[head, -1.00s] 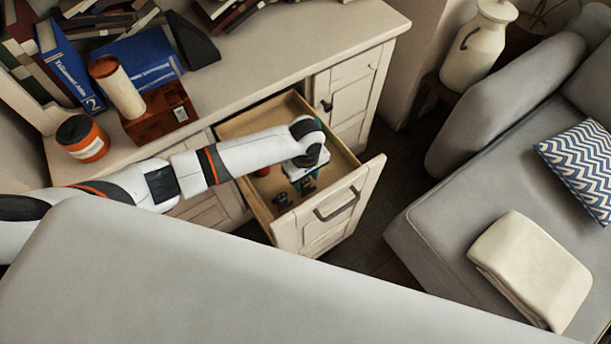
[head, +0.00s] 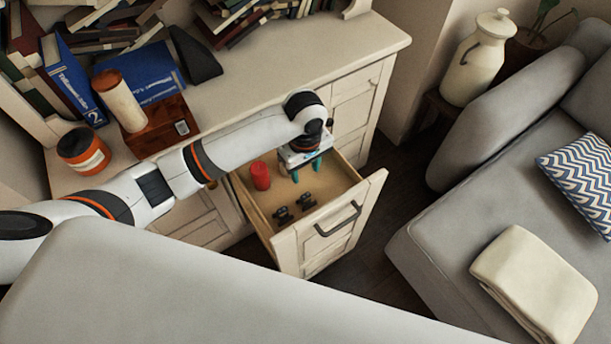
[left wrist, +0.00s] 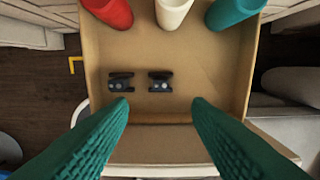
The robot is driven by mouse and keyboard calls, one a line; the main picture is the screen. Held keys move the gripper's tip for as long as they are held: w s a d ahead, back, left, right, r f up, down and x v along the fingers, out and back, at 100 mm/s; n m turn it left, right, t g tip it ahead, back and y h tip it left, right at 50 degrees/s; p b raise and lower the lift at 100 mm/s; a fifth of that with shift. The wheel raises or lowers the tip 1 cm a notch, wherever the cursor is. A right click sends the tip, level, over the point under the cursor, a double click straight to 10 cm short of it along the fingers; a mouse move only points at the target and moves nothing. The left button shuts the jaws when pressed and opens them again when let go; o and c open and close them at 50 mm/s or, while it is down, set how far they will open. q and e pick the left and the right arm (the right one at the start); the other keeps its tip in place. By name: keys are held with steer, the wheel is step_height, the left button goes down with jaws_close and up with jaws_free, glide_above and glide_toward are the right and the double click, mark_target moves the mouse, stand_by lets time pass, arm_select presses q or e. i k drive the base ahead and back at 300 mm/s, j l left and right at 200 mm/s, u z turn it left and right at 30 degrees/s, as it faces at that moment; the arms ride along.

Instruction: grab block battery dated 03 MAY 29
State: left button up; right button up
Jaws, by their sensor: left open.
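Two small black objects lie side by side on the floor of the open drawer (head: 353,208): a left one (head: 282,215) (left wrist: 121,82) and a right one (head: 306,201) (left wrist: 160,81). No date can be read on either, and I cannot tell whether they are block batteries. My left gripper (head: 305,168) (left wrist: 160,103), with teal fingers, is open and empty. It points down over the drawer. In the left wrist view the two black objects show between and beyond its fingertips, apart from them. My right gripper is not in view.
Red (left wrist: 107,12), white (left wrist: 173,12) and teal (left wrist: 234,12) cylinders stand in the drawer; the red one also shows in the head view (head: 260,175). The cabinet top (head: 300,70) holds books, jars and a wooden box (head: 160,125). A grey sofa (head: 455,240) stands right.

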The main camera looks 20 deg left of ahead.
mark_target(281, 213)
steer(key=u, duration=0.8)
